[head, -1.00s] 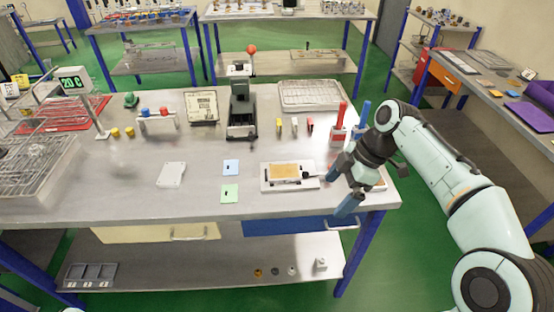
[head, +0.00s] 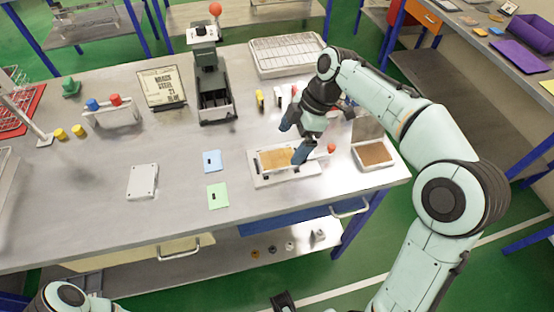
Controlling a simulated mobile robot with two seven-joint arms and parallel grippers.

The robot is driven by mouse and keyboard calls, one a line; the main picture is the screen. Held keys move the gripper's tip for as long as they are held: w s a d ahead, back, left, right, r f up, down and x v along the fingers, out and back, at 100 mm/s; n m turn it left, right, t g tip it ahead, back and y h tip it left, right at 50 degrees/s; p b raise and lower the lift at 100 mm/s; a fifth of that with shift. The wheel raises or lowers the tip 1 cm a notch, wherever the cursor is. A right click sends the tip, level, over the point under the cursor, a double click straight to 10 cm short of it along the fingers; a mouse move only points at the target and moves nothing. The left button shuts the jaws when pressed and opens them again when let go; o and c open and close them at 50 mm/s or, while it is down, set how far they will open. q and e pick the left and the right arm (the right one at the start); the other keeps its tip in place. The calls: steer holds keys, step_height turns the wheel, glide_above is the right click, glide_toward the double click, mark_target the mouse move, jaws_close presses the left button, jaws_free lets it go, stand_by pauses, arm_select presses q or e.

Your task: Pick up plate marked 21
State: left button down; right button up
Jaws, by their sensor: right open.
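No number 21 is legible on any plate. A white plate (head: 142,182) lies flat on the steel bench, with a small blue plate (head: 212,161) and a small green plate (head: 217,195) to its right. A tan plate (head: 277,158) sits in a white fixture (head: 262,181) with a red-knobbed lever. My right gripper (head: 294,134) is open and empty, above the fixture's far right part. One finger overlaps the tan plate's right end in the picture; contact cannot be told. My left gripper is not clearly seen.
A white box with a brown inside (head: 375,155) stands right of the fixture, its lid raised. A black press (head: 210,90), a wire tray (head: 285,53) and a printed board (head: 162,88) stand behind. The bench's front left is clear.

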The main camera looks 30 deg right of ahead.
mark_target(279, 158)
steer(key=x, duration=0.4)
steer(key=w+x, duration=0.1)
steer(key=x, duration=0.2)
steer(key=shift+d+b, duration=0.2)
steer(key=shift+b, duration=0.15)
steer(key=shift+r, duration=0.1)
steer(key=shift+r, duration=0.1)
steer(key=c, duration=1.4)
